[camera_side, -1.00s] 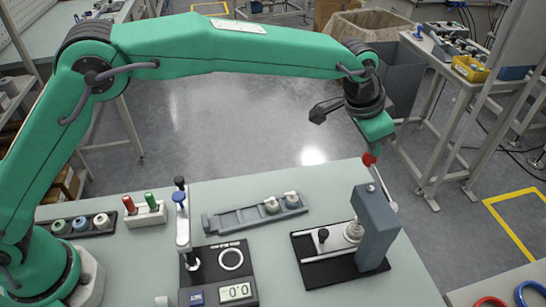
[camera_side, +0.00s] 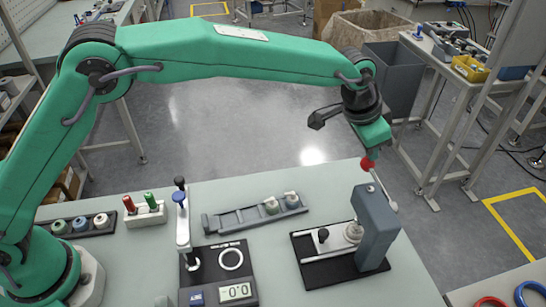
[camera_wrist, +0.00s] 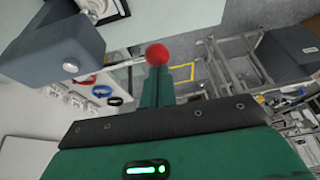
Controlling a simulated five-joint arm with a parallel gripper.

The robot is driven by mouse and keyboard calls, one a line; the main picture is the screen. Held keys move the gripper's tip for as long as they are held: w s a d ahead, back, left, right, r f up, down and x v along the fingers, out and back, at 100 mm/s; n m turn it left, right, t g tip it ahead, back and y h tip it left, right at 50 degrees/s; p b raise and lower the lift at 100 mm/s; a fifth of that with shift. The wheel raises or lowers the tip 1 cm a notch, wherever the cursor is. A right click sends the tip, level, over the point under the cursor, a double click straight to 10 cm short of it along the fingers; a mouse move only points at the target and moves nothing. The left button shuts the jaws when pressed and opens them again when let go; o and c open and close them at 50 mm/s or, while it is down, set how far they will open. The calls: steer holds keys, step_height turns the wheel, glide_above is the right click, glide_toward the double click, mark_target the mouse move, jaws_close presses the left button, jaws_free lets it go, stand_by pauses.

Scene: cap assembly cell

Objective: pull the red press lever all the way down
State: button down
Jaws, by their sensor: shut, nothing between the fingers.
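The red ball knob of the press lever (camera_side: 367,164) sits at the top of a thin metal rod, above the grey press column (camera_side: 377,228). The rod rises from the column's right side and leans up to the left. My gripper (camera_side: 371,152) is shut and empty, with its tip right at the knob from above. In the wrist view the red knob (camera_wrist: 157,54) shows at the end of my green fingers (camera_wrist: 156,80); I cannot tell whether they touch. The press base (camera_side: 345,268) is black and carries a round pale part under the column.
A grey rail with pale caps (camera_side: 255,212), a scale (camera_side: 219,272), and a holder with red and green tools (camera_side: 145,213) stand left of the press. A grey bin (camera_side: 395,78) stands on the floor behind. Bare table lies in front of the press.

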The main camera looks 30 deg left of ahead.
mark_target(366, 161)
steer(key=shift+f, duration=1.7)
stand_by(0.4)
steer(key=shift+s+f, duration=0.1)
steer(key=shift+f, duration=0.3)
stand_by(0.4)
